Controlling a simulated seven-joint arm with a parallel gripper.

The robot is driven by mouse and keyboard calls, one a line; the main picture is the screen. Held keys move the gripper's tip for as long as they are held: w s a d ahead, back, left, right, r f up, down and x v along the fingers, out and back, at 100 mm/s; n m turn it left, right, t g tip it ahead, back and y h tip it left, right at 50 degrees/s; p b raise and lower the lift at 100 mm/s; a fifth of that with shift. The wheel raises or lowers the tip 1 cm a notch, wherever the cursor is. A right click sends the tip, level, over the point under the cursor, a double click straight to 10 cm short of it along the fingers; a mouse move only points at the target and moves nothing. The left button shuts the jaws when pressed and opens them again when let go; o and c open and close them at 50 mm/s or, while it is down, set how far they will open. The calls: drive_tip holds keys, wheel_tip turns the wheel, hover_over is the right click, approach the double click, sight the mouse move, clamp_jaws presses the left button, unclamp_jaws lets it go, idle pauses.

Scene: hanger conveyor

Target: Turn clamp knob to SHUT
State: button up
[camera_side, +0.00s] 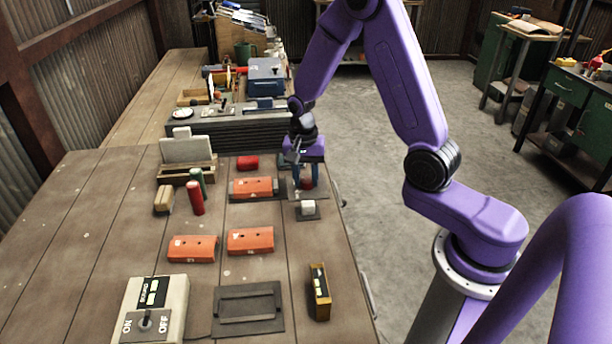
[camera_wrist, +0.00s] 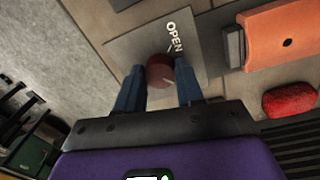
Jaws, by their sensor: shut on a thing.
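The clamp knob (camera_wrist: 160,71) is a dark red round knob on a grey plate (camera_wrist: 124,46) in the wrist view. The word OPEN is printed on the plate above and right of the knob. A SHUT label is not visible. My gripper (camera_wrist: 159,84) is shut on the knob, one blue finger on each side. In the side view, my gripper (camera_side: 307,182) points down at the plate near the table's right edge, and the fingers partly hide the knob. An orange block (camera_side: 252,186) sits in a dark holder left of the plate.
A red rounded piece (camera_side: 248,162) lies behind the orange block. Two more orange blocks (camera_side: 192,249) (camera_side: 250,240) and a switch box (camera_side: 154,308) are nearer the camera.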

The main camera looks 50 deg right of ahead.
sight(302, 181)
drive_tip(key=o, duration=1)
drive_tip(key=shift+o, duration=0.2)
wheel_tip(302, 181, up, 18)
drive_tip(key=shift+w+a+f, duration=0.25)
drive_tip(key=shift+w, duration=0.15)
drive_tip(key=shift+a, duration=0.1)
drive_tip(key=s+a+f+n, duration=0.2)
drive_tip(key=s+a+n, duration=0.7)
drive_tip(key=s+n, duration=0.25)
drive_tip(key=s+f+n, duration=0.2)
drive_tip(key=s+n, duration=1)
drive_tip(key=s, duration=0.3)
drive_tip(key=shift+s+d+f+t+y, duration=0.15)
drive_tip(key=shift+s+d+t+y, duration=0.05)
drive_tip(key=shift+t+y, duration=0.2)
